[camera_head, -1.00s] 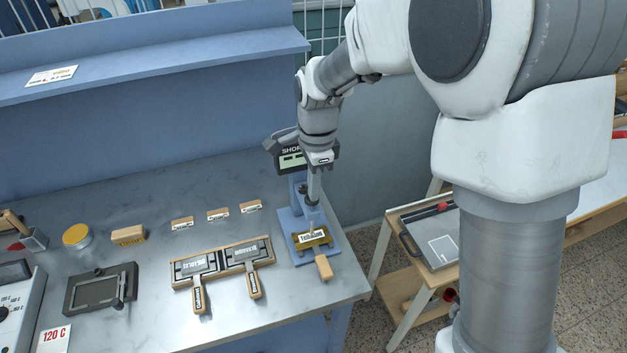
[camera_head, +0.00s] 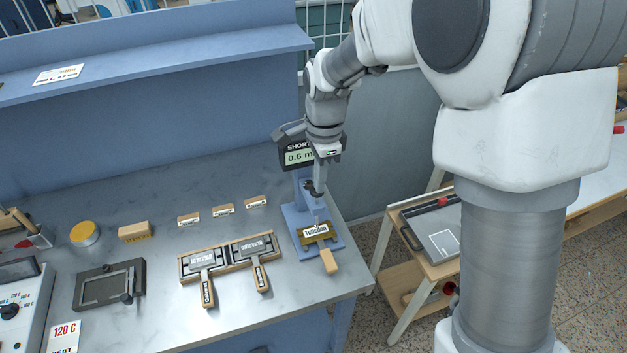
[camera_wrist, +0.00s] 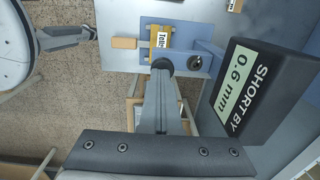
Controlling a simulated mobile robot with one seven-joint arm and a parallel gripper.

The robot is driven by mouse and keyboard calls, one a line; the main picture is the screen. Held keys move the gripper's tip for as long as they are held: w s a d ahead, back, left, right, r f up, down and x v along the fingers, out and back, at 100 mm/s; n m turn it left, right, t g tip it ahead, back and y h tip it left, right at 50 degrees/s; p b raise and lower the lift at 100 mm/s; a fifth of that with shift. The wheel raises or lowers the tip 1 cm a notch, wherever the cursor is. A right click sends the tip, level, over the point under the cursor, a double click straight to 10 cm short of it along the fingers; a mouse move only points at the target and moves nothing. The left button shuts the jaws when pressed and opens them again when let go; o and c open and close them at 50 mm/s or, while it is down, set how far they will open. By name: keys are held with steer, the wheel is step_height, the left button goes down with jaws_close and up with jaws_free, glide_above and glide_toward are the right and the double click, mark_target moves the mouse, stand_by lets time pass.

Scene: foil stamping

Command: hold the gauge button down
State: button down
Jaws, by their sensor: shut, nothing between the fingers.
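The gauge (camera_head: 301,207) is a blue stand at the right end of the bench. Its dark display (camera_head: 299,156) reads "SHORT BY 0.6 mm" in the wrist view (camera_wrist: 245,92). A dark round part, apparently the button (camera_wrist: 196,62), shows beside the blue column. A brass-coloured stamp (camera_head: 316,232) with a wooden handle lies on the gauge base. My gripper (camera_head: 319,190) is shut and empty, pointing down in front of the column. In the wrist view its fingertips (camera_wrist: 162,68) appear beside the round part. I cannot tell whether they touch anything.
Two handled stamps lie in a wooden rack (camera_head: 229,260) to the left. Small wooden labels (camera_head: 223,210) stand behind it. The bench's right edge is close to the gauge. A low trolley (camera_head: 440,235) stands to the right.

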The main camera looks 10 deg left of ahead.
step_height(320, 180, up, 12)
steer(key=shift+d+f, duration=0.2)
steer(key=shift+f, duration=0.05)
stand_by(0.4)
